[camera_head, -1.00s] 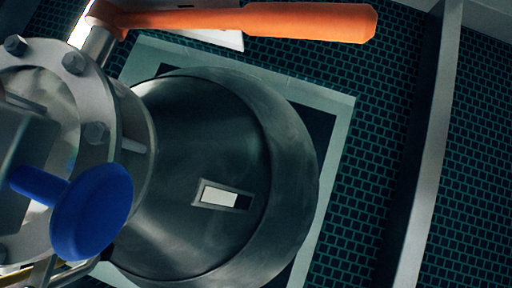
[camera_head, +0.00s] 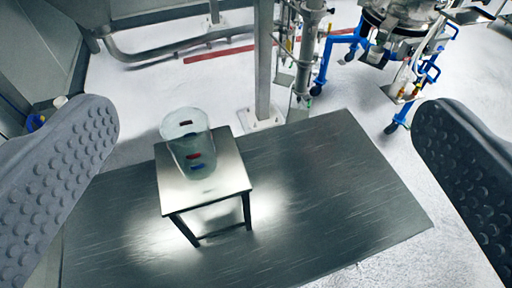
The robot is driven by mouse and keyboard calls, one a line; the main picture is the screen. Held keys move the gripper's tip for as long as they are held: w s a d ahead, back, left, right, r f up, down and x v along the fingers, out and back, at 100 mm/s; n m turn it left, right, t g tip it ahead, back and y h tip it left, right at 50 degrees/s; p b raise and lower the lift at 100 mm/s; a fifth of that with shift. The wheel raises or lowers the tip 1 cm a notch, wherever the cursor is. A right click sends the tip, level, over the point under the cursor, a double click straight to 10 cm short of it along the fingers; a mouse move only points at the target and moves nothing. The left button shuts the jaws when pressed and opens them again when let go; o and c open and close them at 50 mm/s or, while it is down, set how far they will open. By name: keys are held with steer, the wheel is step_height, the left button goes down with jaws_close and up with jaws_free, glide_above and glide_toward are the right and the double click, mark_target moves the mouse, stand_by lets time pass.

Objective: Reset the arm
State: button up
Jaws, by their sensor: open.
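My gripper (camera_head: 266,165) shows as two dark grey fingers with studded pads, one at the left edge and one at the right edge of the view. The fingers are wide apart and nothing is between them at close range. The arm itself is not in view. Beyond the fingers and below, a small metal table (camera_head: 232,172) carries a clear container (camera_head: 190,150) with small red and blue marks. The gripper is apart from both.
The small table stands on a dark metal platform (camera_head: 330,185). A grey post (camera_head: 263,70) rises behind it. A blue-legged wheeled frame with metal equipment (camera_head: 400,40) stands at the back right. Pale floor (camera_head: 350,95) lies open between, and a grey pipe rail (camera_head: 170,50) runs at the back left.

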step_height(320, 180, down, 8)
steer(key=b, duration=0.7)
steer(key=shift+r+b, duration=0.15)
steer(key=shift+b, duration=0.15)
